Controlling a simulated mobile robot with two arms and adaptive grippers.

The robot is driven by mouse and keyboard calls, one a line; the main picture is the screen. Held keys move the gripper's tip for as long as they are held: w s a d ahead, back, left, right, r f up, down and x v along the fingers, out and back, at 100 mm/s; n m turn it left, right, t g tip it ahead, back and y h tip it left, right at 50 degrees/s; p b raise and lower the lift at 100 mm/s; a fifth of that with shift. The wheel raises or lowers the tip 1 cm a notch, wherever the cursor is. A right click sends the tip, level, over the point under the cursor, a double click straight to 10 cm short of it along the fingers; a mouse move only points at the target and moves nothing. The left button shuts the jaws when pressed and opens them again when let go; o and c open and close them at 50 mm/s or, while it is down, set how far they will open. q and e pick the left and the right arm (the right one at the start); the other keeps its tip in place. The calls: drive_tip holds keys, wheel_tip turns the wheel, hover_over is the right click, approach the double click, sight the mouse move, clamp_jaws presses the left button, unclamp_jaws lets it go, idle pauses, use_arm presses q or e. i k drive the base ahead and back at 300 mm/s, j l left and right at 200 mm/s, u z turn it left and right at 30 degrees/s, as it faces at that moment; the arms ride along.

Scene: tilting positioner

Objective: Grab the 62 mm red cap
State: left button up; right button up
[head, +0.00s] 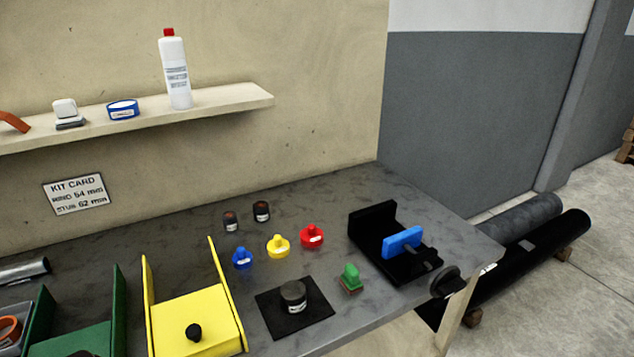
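A red cap (312,236) with a knob on top and a small white label sits on the grey workbench, towards its right half. The label is too small to read, so its size cannot be told. A yellow cap (278,246) and a blue cap (242,258) of similar shape stand in a row to its left. Neither of my grippers shows in the head view.
A black vise-like fixture with a blue block (402,242) stands right of the red cap. A green-topped piece (350,278) and a dark cylinder on a black mat (269,314) are in front. Two small dark jars (261,211) stand behind. A yellow tilted tray (187,324) is left.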

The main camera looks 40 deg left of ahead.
sight(311, 236)
drive_tip(key=i+j+u, duration=0.1)
drive_tip(key=j+u, duration=0.25)
drive_tip(key=i+j+u, duration=0.15)
drive_tip(key=u, duration=0.25)
drive_tip(key=i+j+u, duration=0.2)
drive_tip(key=u, duration=0.15)
drive_tip(key=j, duration=0.1)
